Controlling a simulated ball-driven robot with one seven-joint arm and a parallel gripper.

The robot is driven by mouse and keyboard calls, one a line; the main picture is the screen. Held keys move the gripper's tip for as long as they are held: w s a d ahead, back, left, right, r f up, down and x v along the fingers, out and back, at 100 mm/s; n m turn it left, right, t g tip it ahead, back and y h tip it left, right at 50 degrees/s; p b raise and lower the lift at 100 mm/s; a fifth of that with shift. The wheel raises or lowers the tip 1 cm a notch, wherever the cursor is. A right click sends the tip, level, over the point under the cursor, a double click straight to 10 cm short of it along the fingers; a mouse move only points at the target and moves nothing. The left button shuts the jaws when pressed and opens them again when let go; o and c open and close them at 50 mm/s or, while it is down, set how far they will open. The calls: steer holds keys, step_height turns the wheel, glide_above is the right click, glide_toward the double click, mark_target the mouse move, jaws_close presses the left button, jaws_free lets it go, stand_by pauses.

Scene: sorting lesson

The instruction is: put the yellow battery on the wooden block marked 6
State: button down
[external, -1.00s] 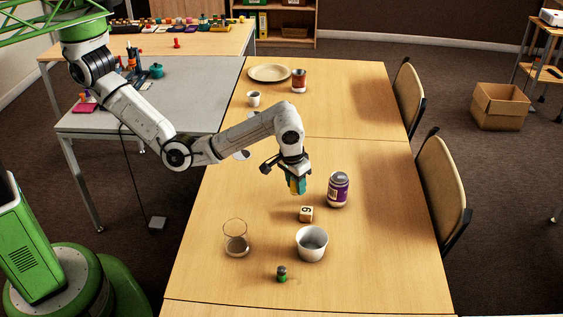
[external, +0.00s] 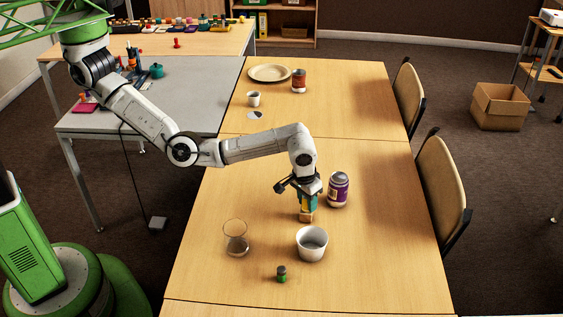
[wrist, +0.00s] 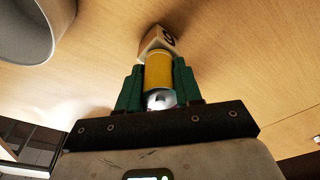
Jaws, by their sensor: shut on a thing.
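My gripper (external: 308,203) points down at the middle of the near table, its green fingers shut on the yellow battery. The battery (wrist: 158,72) is a yellow cylinder with a silvery end, held between the fingers (wrist: 158,88) in the wrist view. The small wooden block (external: 306,217) sits on the table directly below the gripper. In the wrist view the block (wrist: 154,39) shows just beyond the battery's far end, with a dark mark partly visible. I cannot tell whether the battery touches the block.
A purple jar (external: 338,189) stands close to the right of the gripper. A white cup (external: 311,244) is just in front of the block. The table's left side is clear.

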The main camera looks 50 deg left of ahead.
steer(key=shift+f, duration=0.1)
steer(key=c, duration=0.7)
jaws_free()
steer(key=shift+c, duration=0.2)
step_height(320, 180, up, 12)
steer(key=s, duration=0.1)
steer(key=shift+s+p, duration=0.4)
steer(key=shift+p, duration=0.05)
